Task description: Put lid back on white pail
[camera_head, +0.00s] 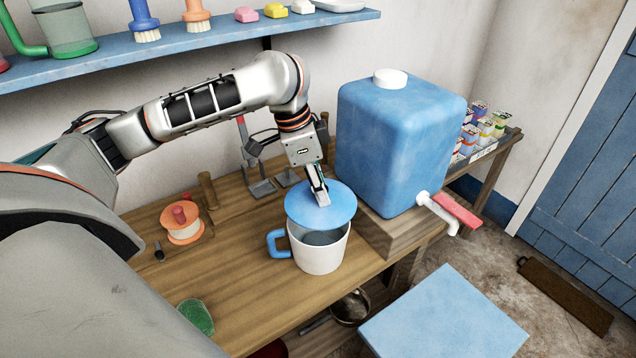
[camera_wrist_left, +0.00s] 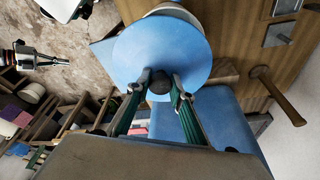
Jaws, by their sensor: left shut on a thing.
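The white pail (camera_head: 318,255) stands upright on the wooden bench and has a blue handle at its left. Its mouth is partly open to view. The blue round lid (camera_head: 300,207) is above the pail's far side, tilted, and covers part of the mouth; I cannot tell whether it touches the rim. My left gripper (camera_head: 321,196) is shut on the lid's dark knob (camera_wrist_left: 159,83). In the left wrist view the lid (camera_wrist_left: 150,45) hides most of the pail, whose pale edge (camera_wrist_left: 172,10) shows behind it. My right gripper does not clearly show in the head view.
A large blue water tank (camera_head: 395,140) with a tap (camera_head: 440,212) stands on a wooden block just right of the pail. An orange spool (camera_head: 183,222) and a green pad (camera_head: 197,316) lie to the left. A blue shelf (camera_head: 200,42) hangs behind.

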